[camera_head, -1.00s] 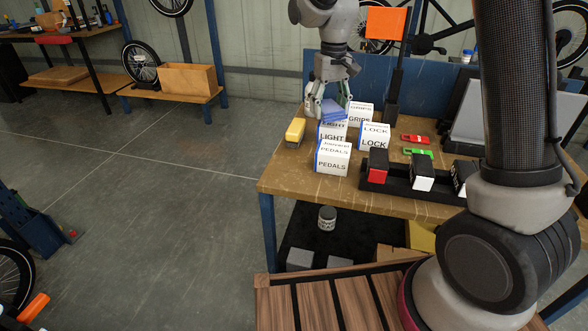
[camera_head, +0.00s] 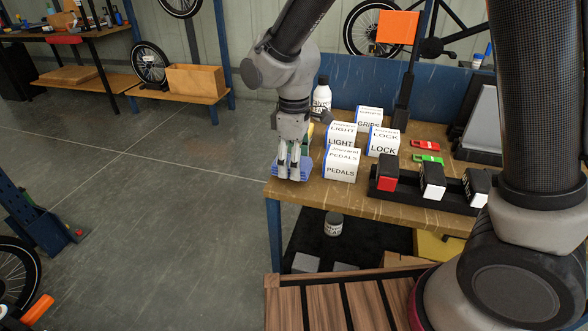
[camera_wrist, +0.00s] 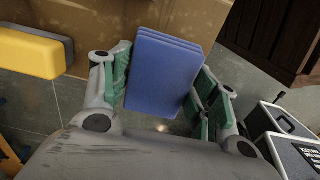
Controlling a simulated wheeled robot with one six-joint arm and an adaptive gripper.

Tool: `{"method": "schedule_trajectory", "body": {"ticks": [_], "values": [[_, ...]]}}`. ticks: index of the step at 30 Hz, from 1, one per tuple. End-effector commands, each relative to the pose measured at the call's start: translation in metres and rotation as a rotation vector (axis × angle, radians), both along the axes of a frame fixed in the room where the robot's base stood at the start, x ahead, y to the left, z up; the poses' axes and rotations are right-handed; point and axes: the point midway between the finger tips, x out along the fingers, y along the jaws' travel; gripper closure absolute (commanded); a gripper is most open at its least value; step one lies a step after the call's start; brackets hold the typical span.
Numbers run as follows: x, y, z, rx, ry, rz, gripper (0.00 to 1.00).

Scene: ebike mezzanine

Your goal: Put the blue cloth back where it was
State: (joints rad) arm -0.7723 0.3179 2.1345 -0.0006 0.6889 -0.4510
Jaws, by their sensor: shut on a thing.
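The blue cloth (camera_wrist: 163,75) is a folded stack held between the green-padded fingers of my gripper (camera_wrist: 165,90) in the wrist view. In the head view my gripper (camera_head: 288,168) points down at the left end of the workbench (camera_head: 400,199), with the blue cloth (camera_head: 291,170) at its fingertips near the bench's left edge. I cannot tell whether the cloth touches the bench top. A yellow block (camera_wrist: 35,53) lies to the left of the gripper in the wrist view; it is mostly hidden behind my gripper in the head view.
White boxes labelled PEDALS (camera_head: 341,165), LIGHT (camera_head: 341,134), LOCK (camera_head: 383,142) and GRIPS (camera_head: 368,120) stand right of my gripper. A white bottle (camera_head: 321,97) stands behind them. A black rack (camera_head: 408,190) holds small boxes at the front. Open floor lies left of the bench.

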Motion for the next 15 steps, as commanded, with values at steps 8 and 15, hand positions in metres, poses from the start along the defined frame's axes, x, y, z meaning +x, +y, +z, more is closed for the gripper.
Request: {"method": "schedule_trajectory", "body": {"ticks": [8, 15], "values": [[0.0, 0.0, -0.026, 0.0, 0.0, -0.001, 0.66], [0.0, 0.0, -0.029, -0.001, 0.001, -0.002, 0.66]]}}
